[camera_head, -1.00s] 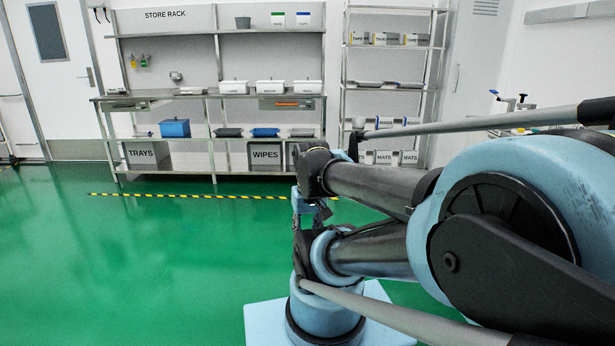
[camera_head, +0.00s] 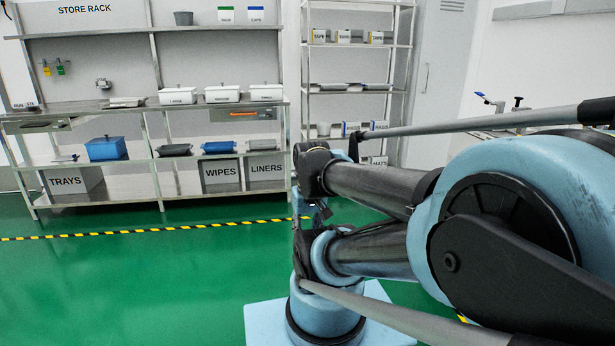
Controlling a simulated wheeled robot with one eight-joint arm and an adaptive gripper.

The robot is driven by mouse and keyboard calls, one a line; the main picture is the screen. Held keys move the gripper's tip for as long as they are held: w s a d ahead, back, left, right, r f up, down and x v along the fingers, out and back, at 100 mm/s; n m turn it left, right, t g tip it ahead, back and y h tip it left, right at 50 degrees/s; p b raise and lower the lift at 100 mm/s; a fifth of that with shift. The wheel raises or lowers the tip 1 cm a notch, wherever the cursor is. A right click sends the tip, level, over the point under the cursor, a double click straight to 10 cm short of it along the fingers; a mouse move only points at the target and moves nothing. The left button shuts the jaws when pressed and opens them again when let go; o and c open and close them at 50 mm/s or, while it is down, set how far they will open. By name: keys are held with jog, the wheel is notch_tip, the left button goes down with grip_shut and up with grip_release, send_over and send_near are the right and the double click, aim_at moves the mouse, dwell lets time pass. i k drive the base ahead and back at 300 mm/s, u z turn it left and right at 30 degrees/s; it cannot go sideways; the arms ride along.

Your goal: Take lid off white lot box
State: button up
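Three white lidded boxes stand in a row on the steel worktop (camera_head: 135,112) of the store rack: a left one (camera_head: 178,97), a middle one (camera_head: 222,95) and a right one (camera_head: 266,93). Each has a lid with a small dark knob on top. Their front labels are too small to read, so I cannot tell which is the lot box. My arm is folded in the right half of the view, well in front of the rack. My gripper (camera_head: 312,215) is partly hidden behind the arm links, and its fingers cannot be made out.
A blue lidded box (camera_head: 106,148) and several trays sit on the lower shelf. Bins marked TRAYS (camera_head: 75,181), WIPES (camera_head: 221,174) and LINERS (camera_head: 266,168) stand below. A wire rack (camera_head: 352,80) stands to the right. Green floor (camera_head: 130,285) before the rack is clear, crossed by striped tape (camera_head: 150,231).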

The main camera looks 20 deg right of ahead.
aim_at(579, 126)
jog(key=z, duration=0.3)
jog(key=i, duration=1.1)
jog(key=z, duration=0.9)
jog(key=i, duration=0.95)
jog(key=z, duration=1.15)
jog(key=i, duration=0.9)
jog(key=z, duration=0.45)
